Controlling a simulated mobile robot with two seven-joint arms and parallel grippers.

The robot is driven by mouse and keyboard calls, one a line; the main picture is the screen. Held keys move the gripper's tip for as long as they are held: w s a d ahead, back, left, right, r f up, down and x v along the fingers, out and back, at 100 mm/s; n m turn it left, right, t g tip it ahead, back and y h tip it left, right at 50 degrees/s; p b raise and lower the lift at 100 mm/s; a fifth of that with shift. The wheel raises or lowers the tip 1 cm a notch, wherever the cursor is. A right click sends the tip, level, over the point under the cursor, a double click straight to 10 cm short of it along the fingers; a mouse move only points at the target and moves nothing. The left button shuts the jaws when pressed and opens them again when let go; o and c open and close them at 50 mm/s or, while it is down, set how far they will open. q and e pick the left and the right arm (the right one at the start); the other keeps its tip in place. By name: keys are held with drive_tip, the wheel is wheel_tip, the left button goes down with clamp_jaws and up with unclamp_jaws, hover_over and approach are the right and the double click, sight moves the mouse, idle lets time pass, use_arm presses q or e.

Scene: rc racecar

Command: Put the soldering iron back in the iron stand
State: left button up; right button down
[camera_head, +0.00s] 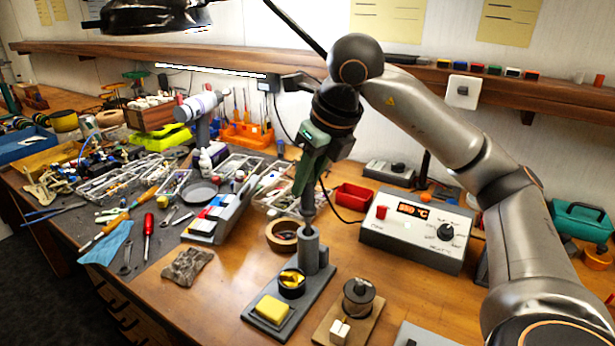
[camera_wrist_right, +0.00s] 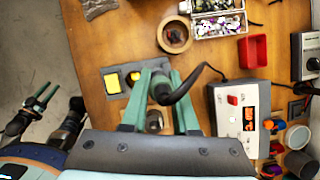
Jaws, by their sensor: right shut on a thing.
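The soldering iron (camera_head: 307,203) hangs nearly upright, tip down, from my right gripper (camera_head: 308,180). Its metal lower part meets the top of the iron stand's grey tube (camera_head: 309,249) in the head view; I cannot tell how far inside it is. The stand has a flat grey base (camera_head: 262,333) with a yellow sponge and a brass-wool cup. In the right wrist view, the green fingers of my right gripper (camera_wrist_right: 160,85) are shut on the iron's dark handle (camera_wrist_right: 161,92), its cable leading right. My left gripper (camera_wrist_right: 40,97) shows small at the left there; its opening is unclear.
The soldering station (camera_head: 414,235) stands right of the stand, with a red bin (camera_head: 352,197) behind. A tape roll (camera_head: 282,236) lies close behind the tube. A wooden block with a metal spool (camera_head: 358,298) stands front right. Tools and part trays crowd the left.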

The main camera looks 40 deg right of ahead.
sight(307, 209)
use_arm(q)
drive_tip(key=shift+w+d+f+b, duration=0.2)
drive_tip(key=shift+w+f+b, duration=0.15)
drive_tip(key=shift+b, duration=0.15)
use_arm(e)
drive_tip(key=shift+f, duration=0.7)
drive_tip(key=shift+f+b, duration=0.75)
drive_tip(key=shift+f, duration=0.15)
use_arm(q)
drive_tip(key=shift+d+f, duration=0.55)
drive_tip(key=shift+f, duration=0.05)
use_arm(e)
drive_tip(key=shift+f, duration=0.35)
use_arm(q)
drive_tip(key=shift+b, duration=0.35)
use_arm(e)
drive_tip(key=shift+f, duration=0.1)
use_arm(q)
drive_tip(key=shift+w+d+r, duration=0.1)
drive_tip(key=shift+w, duration=0.05)
use_arm(e)
drive_tip(key=shift+c, duration=1)
unclamp_jaws()
